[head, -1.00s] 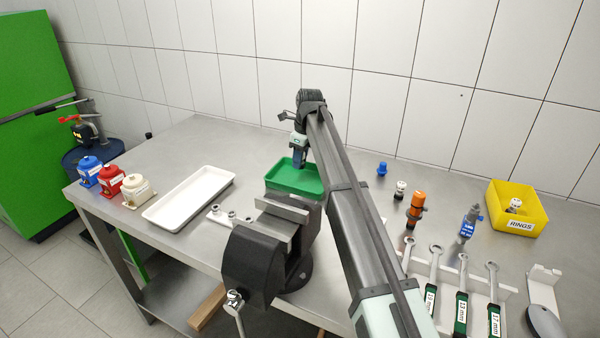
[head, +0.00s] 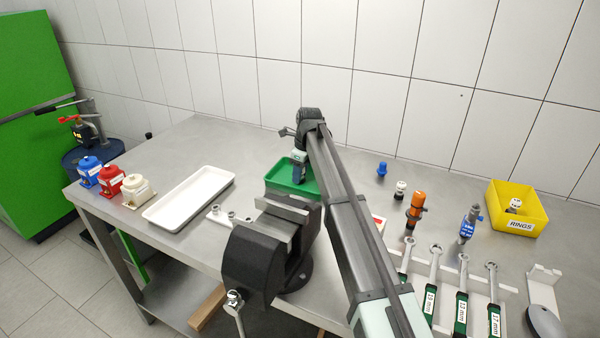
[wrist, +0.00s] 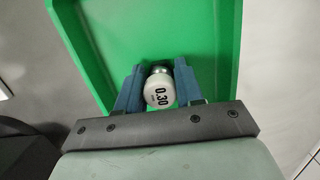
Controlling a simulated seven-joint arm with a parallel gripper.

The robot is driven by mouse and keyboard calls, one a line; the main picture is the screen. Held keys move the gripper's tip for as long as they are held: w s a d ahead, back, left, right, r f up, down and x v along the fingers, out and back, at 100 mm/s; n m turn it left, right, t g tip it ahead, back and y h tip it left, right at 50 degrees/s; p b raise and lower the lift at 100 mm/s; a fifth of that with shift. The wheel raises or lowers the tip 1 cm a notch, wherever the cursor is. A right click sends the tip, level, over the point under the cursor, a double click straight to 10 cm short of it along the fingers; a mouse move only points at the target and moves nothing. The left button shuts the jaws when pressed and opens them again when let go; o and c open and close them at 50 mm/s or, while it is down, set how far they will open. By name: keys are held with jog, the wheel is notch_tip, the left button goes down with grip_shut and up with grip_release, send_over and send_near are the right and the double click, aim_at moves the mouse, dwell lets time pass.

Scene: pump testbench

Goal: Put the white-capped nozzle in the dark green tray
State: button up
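The white-capped nozzle (wrist: 159,88), marked 0.30, sits between the two blue fingers of my gripper (wrist: 158,84) in the wrist view, with the fingers against its sides. The green tray (wrist: 222,45) lies beneath and around it in that view. In the head view my gripper (head: 299,180) points down with its tips inside the outline of the green tray (head: 278,180). The arm hides the nozzle there, and the gap to the tray floor cannot be told.
A black vise (head: 262,250) stands in front of the tray. A white tray (head: 190,198) lies to the left. Another white-capped piece (head: 401,187), a blue piece (head: 382,169) and an orange one (head: 415,208) stand right of my arm. A yellow bin (head: 530,215) is farther right.

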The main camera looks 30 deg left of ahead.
aim_at(305, 179)
jog(key=o, duration=0.3)
jog(key=shift+o, duration=0.2)
notch_tip(305, 179, up, 12)
jog(key=d, duration=0.1)
jog(key=shift+d, duration=0.4)
jog(key=shift+r, duration=0.1)
